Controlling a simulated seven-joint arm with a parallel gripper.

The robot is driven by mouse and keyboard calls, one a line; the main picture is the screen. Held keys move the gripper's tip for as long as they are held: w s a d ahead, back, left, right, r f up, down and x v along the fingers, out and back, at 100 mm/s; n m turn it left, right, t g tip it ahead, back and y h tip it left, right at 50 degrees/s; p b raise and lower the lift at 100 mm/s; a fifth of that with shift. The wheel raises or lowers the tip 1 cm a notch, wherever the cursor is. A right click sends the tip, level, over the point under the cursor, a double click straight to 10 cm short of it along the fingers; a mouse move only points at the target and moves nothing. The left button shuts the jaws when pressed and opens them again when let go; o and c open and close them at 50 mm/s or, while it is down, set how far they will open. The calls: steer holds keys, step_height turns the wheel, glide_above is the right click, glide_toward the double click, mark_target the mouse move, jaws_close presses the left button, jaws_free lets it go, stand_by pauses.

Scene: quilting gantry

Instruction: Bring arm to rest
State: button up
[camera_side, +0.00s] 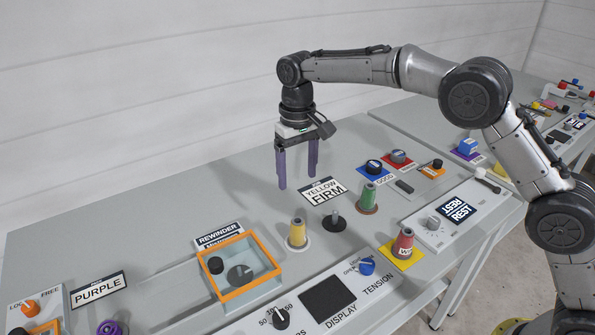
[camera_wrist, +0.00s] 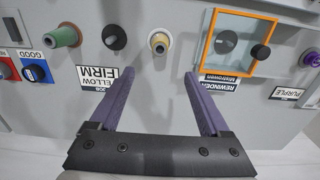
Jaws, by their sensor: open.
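My gripper (camera_side: 297,168) hangs in the air over the back part of the grey bench, above and behind the "YELLOW FIRM" card (camera_side: 323,191). Its two purple fingers point down, apart, with nothing between them. In the wrist view the gripper (camera_wrist: 158,75) is also open and empty, with the bench below. A white-headed lever or knob (camera_side: 480,173) stands near that plate.
A yellow spool (camera_side: 297,235), a green spool (camera_side: 368,197) and a red spool (camera_side: 403,244) stand upright on the bench. An orange-framed box (camera_side: 221,291) labelled "REWINDER" is at the left. A display panel (camera_side: 299,321) with knobs is in front. The back strip of bench is clear.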

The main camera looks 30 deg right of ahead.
steer(key=s+d+r+t, duration=0.2)
steer(key=d+r, duration=0.2)
steer(key=r, duration=0.6)
steer(key=s+d+r+m+t, duration=0.1)
steer(key=s+d+r, duration=0.25)
steer(key=s, duration=0.25)
steer(key=s+d+r+t, duration=0.1)
steer(key=s+d+r, duration=0.2)
steer(key=s+r, duration=0.25)
steer(key=s+d+f+t, duration=0.1)
steer(key=s+d, duration=0.1)
steer(key=s, duration=0.5)
steer(key=s+d+f, duration=0.1)
steer(key=s+d, duration=0.1)
steer(key=s, duration=0.5)
steer(key=s+f+n, duration=0.1)
steer(key=s+f, duration=0.7)
steer(key=f, duration=0.2)
steer(key=shift+s+d+f+t, duration=0.25)
steer(key=shift+s+t, duration=0.05)
